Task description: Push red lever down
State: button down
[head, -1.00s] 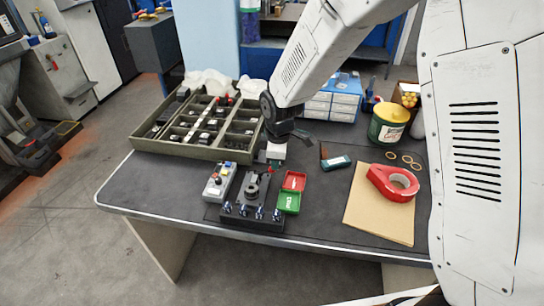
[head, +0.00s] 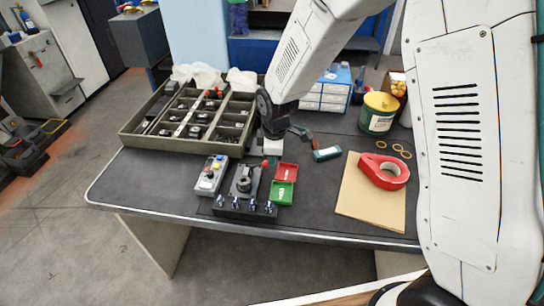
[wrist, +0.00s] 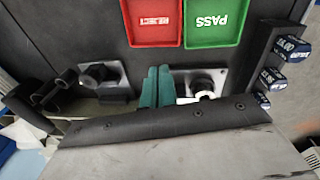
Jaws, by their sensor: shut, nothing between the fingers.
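The red lever shows as a small red ball knob (head: 265,163) at the back right of a black fixture (head: 247,188) with several blue-capped posts along its front. My gripper (head: 271,154) points down just behind the red knob in the head view; whether it touches the knob I cannot tell. In the wrist view its teal fingers (wrist: 158,88) are together and empty. That view shows metal plates either side of the fingers and several labelled blue caps (wrist: 291,47) at the right. The red knob does not show there.
A red REJECT tray (head: 286,171) and green PASS tray (head: 281,193) lie right of the fixture. A grey button box (head: 211,175) stands left. A compartment tray (head: 172,145) is behind left. Red tape (head: 381,181) lies on brown card at right. The front left table is clear.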

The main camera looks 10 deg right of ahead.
jog(key=shift+r, duration=0.35)
jog(key=s+d+r, duration=0.3)
jog(key=d+r, duration=0.2)
jog(key=r, duration=0.5)
jog(key=shift+s+d+r, duration=0.2)
jog(key=shift+s+r, duration=0.05)
jog(key=shift+r, duration=0.15)
jog(key=s+d+r+m, duration=0.3)
jog(key=s+r+m, duration=0.1)
jog(key=s, duration=0.5)
jog(key=s+d+r+m, duration=0.4)
jog(key=s+r+m, duration=0.1)
jog(key=s, duration=0.4)
jog(key=s+d+r+m, duration=0.4)
jog(key=s+m, duration=0.2)
jog(key=s, duration=0.2)
jog(key=shift+s+d+r+m, duration=0.25)
jog(key=shift+s+r+m, duration=0.05)
jog(key=shift+s+r, duration=0.1)
